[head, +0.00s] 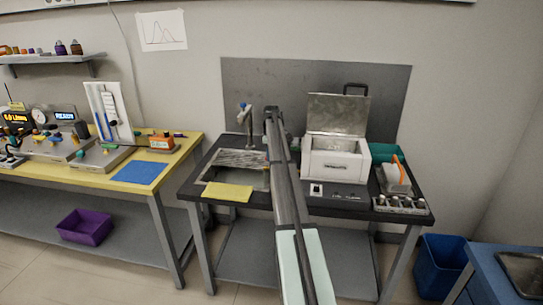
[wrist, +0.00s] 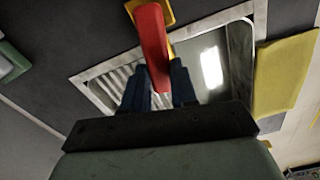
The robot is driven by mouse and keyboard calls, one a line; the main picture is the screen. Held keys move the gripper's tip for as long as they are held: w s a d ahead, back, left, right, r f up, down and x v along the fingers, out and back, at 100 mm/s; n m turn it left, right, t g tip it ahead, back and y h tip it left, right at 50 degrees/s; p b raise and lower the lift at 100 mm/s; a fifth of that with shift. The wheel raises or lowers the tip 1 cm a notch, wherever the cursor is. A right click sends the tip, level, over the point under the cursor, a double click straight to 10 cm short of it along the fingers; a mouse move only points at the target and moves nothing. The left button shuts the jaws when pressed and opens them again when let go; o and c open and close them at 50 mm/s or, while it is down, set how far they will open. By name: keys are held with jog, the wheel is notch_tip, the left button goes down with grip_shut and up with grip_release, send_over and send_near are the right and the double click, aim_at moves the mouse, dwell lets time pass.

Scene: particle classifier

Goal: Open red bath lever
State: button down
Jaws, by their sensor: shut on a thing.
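The red lever (wrist: 152,42) shows at the top middle of the wrist view, with a yellow piece (wrist: 166,10) at its far end. My gripper (wrist: 159,70) has its dark blue fingers on either side of the lever's near end and is shut on it. The metal bath (wrist: 245,60) lies behind the fingers, with a slatted part at left and a shiny part at right. In the head view, the bath (head: 208,174) is set in the black table left of my arm. The lever and my fingertips cannot be made out there.
A yellow cloth (head: 227,192) lies at the bath's front edge; it also shows in the wrist view (wrist: 285,72). A tap (head: 246,120) stands behind the bath. A white box with a raised lid (head: 336,160) stands right of my arm. A vial rack (head: 402,205) sits at the table's right front.

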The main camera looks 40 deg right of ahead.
jog(key=shift+s+a+n, duration=0.2)
jog(key=shift+a+n, duration=0.1)
jog(key=shift+n, duration=0.4)
jog(key=shift+s+a+n, duration=0.2)
jog(key=shift+a+n, duration=0.05)
jog(key=shift+n, duration=0.45)
jog(key=c, duration=0.9)
grip_release()
jog(key=shift+r, duration=0.1)
notch_tip(320, 180, up, 14)
jog(key=shift+f, duration=0.15)
